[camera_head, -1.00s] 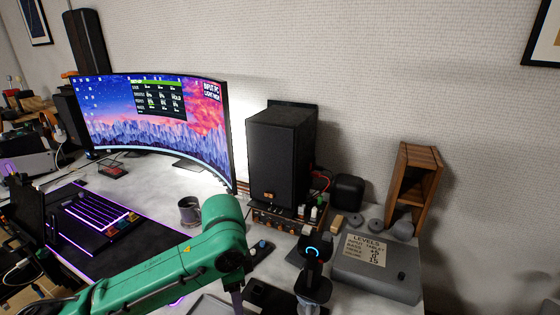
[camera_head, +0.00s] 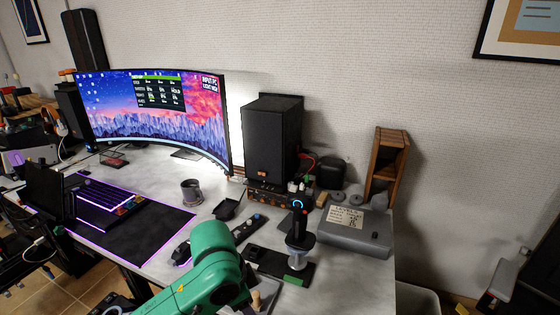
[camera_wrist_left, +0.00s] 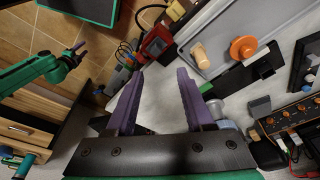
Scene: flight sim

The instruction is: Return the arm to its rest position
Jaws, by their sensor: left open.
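My left arm (camera_head: 205,272), green, comes in at the bottom of the head view over the desk's front edge. Its gripper is mostly hidden there behind the arm. In the left wrist view, the left gripper (camera_wrist_left: 160,95) has two purple fingers spread apart with nothing between them; the pale desk shows behind.
A black joystick (camera_head: 299,230) stands on the desk right of the arm, beside a grey box (camera_head: 354,236) with a label. A mug (camera_head: 191,192), speaker (camera_head: 270,140) and curved monitor (camera_head: 150,115) stand farther back. A red device with cables (camera_wrist_left: 156,42) shows in the wrist view.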

